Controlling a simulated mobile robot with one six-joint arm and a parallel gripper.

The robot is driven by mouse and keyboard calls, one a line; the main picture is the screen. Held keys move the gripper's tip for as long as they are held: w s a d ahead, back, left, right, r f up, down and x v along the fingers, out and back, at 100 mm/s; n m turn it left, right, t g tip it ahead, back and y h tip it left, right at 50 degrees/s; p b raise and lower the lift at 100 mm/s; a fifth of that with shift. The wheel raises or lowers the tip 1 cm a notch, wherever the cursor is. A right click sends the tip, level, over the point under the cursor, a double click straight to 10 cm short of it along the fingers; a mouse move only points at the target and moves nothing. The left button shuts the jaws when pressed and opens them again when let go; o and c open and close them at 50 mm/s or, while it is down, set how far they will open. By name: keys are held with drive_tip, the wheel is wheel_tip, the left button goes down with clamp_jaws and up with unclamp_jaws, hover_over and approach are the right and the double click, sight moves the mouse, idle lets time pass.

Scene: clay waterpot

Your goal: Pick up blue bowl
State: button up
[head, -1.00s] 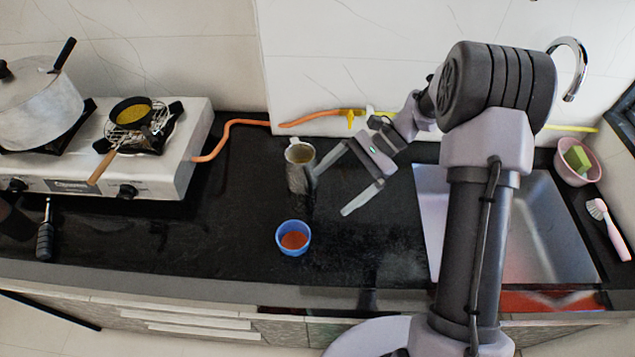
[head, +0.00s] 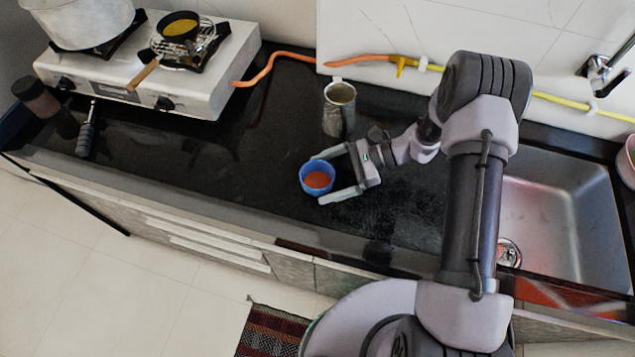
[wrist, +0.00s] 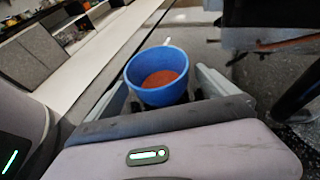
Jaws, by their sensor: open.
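The blue bowl (head: 304,181) stands upright on the black counter, with reddish-orange contents inside. My gripper (head: 337,177) is open and low at the counter, with one finger on the far side of the bowl and one on the near side. In the wrist view the blue bowl (wrist: 142,92) sits between the two spread fingers of my gripper (wrist: 160,88). I cannot tell whether either finger touches it.
A metal mug (head: 339,112) stands just behind the bowl. A gas stove (head: 215,85) with a pan (head: 178,27) and a pot is at the back left. A sink (head: 560,215) lies to the right. The counter (head: 230,165) left of the bowl is clear.

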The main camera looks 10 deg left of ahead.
sight(317, 184)
drive_tip(key=x, duration=0.2)
drive_tip(key=shift+a+f, duration=0.2)
drive_tip(key=c, duration=1.6)
drive_tip(key=shift+r, duration=0.55)
wheel_tip(317, 184, up, 3)
drive_tip(key=shift+f+p, duration=0.1)
drive_tip(key=shift+p, duration=0.85)
drive_tip(key=s+p, duration=0.1)
drive_tip(key=s, duration=0.4)
drive_tip(key=s+p, duration=0.1)
drive_tip(key=s, duration=0.4)
drive_tip(key=s+r+p, duration=0.1)
drive_tip(key=s, duration=0.5)
drive_tip(key=shift+a, duration=0.1)
